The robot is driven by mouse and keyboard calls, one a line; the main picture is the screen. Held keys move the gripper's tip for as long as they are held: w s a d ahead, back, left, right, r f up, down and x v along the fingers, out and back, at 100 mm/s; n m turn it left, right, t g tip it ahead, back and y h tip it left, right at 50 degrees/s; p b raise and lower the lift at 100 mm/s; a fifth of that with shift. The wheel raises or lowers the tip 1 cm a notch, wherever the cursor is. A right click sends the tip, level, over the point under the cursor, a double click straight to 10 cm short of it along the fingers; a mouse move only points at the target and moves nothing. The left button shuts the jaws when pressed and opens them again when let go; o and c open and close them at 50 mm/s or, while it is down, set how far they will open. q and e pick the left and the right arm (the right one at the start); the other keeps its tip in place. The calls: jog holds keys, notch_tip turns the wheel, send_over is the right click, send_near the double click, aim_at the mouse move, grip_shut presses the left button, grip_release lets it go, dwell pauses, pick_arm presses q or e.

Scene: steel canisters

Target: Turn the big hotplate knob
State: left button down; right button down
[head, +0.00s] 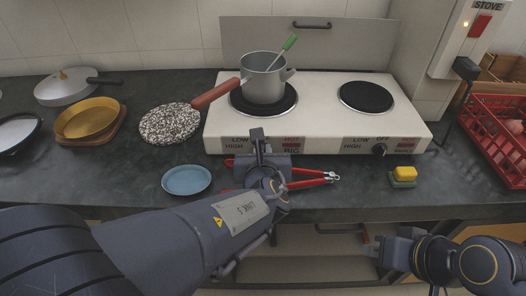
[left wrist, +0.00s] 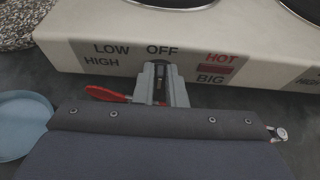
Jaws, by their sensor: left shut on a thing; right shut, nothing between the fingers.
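The white two-plate hotplate (head: 318,112) stands on the dark counter. Its left, larger plate carries a grey pot (head: 263,80). My left gripper (head: 258,138) is at the front panel, between the LOW/HIGH marks and the BIG label. In the left wrist view its fingers (left wrist: 159,72) are shut on the big knob, below OFF. The knob is almost wholly hidden by the fingers, so its angle cannot be read. The small knob (head: 379,149) is free on the right of the panel. My right gripper (head: 373,248) is shut and empty, low in front of the counter.
A blue plate (head: 187,180) is to the left, a yellow sponge (head: 404,173) to the right. A red crate (head: 496,135) is far right.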

pick_arm(q)
jog(key=n+h+b, duration=0.1)
jog(key=n+b, duration=0.1)
jog(key=b, duration=0.2)
jog(key=a+f+n+h+b, duration=0.1)
jog(key=b, duration=0.4)
jog(key=shift+a+n+h, duration=0.15)
jog(key=shift+n+h, duration=0.15)
jog(key=shift+n, duration=0.1)
jog(key=shift+a+r+n+h+b, duration=0.1)
jog(key=shift+r+n+h+b, duration=0.3)
jog(key=shift+b, duration=0.8)
jog(key=shift+f, duration=0.2)
